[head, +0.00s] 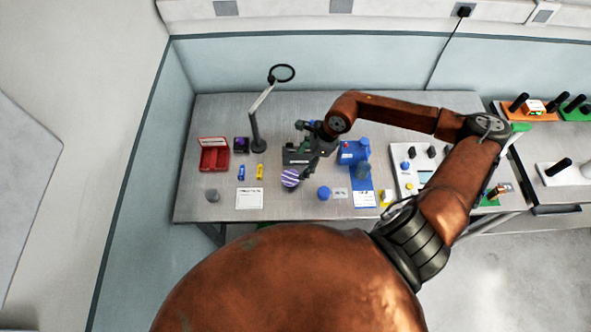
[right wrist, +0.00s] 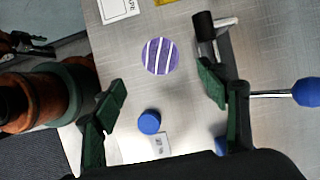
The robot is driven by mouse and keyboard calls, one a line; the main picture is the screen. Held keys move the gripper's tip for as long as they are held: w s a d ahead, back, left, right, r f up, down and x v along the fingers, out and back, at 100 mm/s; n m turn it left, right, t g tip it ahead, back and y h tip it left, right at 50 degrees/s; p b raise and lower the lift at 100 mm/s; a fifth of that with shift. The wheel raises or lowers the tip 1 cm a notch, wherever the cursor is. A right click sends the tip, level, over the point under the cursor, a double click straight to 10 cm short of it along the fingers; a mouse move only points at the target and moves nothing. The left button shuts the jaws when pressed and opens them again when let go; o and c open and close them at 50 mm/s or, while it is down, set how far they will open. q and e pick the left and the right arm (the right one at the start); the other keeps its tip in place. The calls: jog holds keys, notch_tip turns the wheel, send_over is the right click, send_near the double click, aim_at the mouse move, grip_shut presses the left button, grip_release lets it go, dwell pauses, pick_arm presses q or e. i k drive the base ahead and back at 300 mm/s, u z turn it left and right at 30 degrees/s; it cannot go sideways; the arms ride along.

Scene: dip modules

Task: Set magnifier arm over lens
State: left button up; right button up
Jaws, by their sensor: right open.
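The magnifier stands at the back of the table, with a dark base and post, a slanted light arm (head: 264,98) and a dark ring (head: 282,73) at its upper end. No separate clear lens can be told apart; a round purple disc with white stripes (head: 290,178) lies in front of the magnifier. It also shows in the right wrist view (right wrist: 160,56). My right gripper (head: 308,168) is above the table, right of the magnifier post. In the right wrist view its green-padded fingers (right wrist: 164,93) are apart and empty. A dark part, probably my left gripper (right wrist: 27,43), shows at the left edge there.
A red open box (head: 214,155) stands at the left. A blue round knob (head: 324,193) lies right of the striped disc. A blue device (head: 353,152) and a white panel (head: 408,165) stand to the right. A white card (head: 249,198) lies in front.

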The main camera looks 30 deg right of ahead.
aim_at(271, 79)
jog(key=z, duration=1.15)
